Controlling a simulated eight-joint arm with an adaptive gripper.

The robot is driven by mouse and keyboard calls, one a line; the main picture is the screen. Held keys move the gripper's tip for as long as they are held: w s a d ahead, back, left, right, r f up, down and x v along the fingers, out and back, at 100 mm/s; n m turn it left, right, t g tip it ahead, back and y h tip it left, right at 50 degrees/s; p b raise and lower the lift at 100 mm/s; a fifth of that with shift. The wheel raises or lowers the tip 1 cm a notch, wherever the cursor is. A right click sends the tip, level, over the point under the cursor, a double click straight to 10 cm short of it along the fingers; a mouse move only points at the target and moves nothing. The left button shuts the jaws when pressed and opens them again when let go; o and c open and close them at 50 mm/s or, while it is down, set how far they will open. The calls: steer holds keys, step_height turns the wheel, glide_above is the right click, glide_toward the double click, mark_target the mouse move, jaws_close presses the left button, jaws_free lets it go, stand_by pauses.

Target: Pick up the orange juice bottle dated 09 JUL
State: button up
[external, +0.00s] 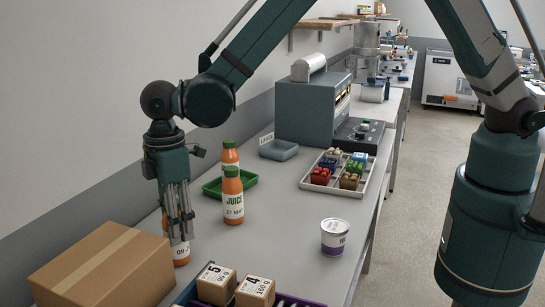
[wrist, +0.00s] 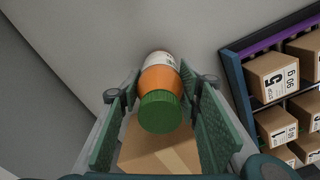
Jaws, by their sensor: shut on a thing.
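An orange juice bottle with a white label (external: 181,252) stands on the table beside the cardboard box in the external view. Only its lower part shows there, with "09" partly readable on the label; the rest of the date is hidden. My gripper (external: 180,225) points down over it, its fingers around the bottle's upper part. In the wrist view my gripper (wrist: 160,118) is shut on this bottle, whose green cap (wrist: 160,112) and orange neck (wrist: 160,80) lie between the finger pads. Another juice bottle (external: 233,203), labelled 27 MAY, stands to the right.
A third juice bottle (external: 230,155) stands at the green tray (external: 212,188). A cardboard box (external: 100,265) is close left of my gripper. A crate of numbered boxes (wrist: 235,75) is at the front.

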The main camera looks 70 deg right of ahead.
steer(key=shift+r+b, duration=0.4)
steer(key=shift+r, duration=4.55)
